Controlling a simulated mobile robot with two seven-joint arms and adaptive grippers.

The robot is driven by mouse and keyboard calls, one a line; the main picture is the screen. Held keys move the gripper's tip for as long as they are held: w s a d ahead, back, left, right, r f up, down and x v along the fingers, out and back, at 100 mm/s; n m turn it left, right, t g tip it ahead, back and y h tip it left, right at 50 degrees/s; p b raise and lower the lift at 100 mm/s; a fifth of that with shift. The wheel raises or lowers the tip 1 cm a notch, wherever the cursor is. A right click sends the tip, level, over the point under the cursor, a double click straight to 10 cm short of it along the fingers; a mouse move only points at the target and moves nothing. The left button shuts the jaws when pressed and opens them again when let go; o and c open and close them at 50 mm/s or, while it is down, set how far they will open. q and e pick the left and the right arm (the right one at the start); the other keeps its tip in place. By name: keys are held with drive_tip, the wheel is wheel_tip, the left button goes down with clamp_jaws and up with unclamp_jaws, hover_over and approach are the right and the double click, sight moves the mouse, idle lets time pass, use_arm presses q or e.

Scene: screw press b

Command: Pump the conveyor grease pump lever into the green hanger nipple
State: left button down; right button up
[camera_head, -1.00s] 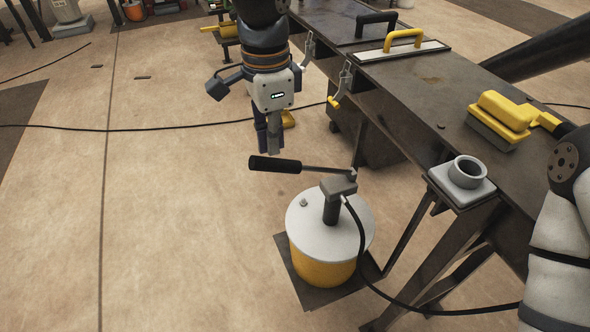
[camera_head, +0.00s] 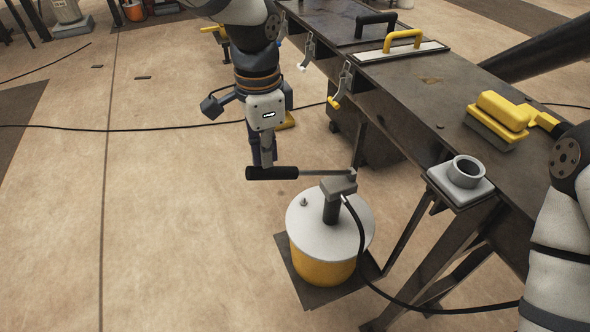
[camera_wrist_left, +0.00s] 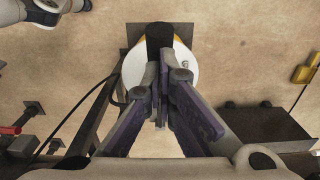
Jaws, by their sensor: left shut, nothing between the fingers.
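The grease pump stands low beside the bench, with a yellow drum (camera_head: 322,270) and a grey lid (camera_head: 308,228). Its lever has a black handle (camera_head: 275,173) on a thin metal rod (camera_head: 325,172); the handle points left and is about level. My left gripper (camera_head: 264,161) is shut and empty, pointing down with its fingertips at the top of the handle, seemingly touching it. In the left wrist view the shut fingers (camera_wrist_left: 161,115) overlap the black handle (camera_wrist_left: 159,38) above the lid (camera_wrist_left: 187,66). No green nipple shows. My right gripper is out of frame.
A black hose (camera_head: 362,250) runs from the pump to the right. The dark steel bench (camera_head: 405,85) carries a grey socket block (camera_head: 467,178), a yellow brush (camera_head: 500,118) and handled trowels. Open floor lies left of the pump.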

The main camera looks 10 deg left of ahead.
sight(255, 168)
use_arm(q)
drive_tip(key=shift+s+a+f, duration=0.2)
drive_tip(key=shift+a+f, duration=0.1)
drive_tip(key=shift+f, duration=0.35)
drive_tip(key=shift+s+a+f, duration=0.25)
drive_tip(key=shift+f, duration=0.45)
drive_tip(key=shift+s+a+f, duration=0.2)
drive_tip(key=shift+a+f, duration=0.1)
drive_tip(key=shift+f, duration=0.35)
drive_tip(key=d+r, duration=0.1)
drive_tip(key=r, duration=0.1)
drive_tip(key=w+d+r, duration=0.1)
drive_tip(key=r, duration=0.1)
drive_tip(key=w+d+r, duration=0.1)
drive_tip(key=r, duration=0.1)
drive_tip(key=shift+r+p, duration=0.4)
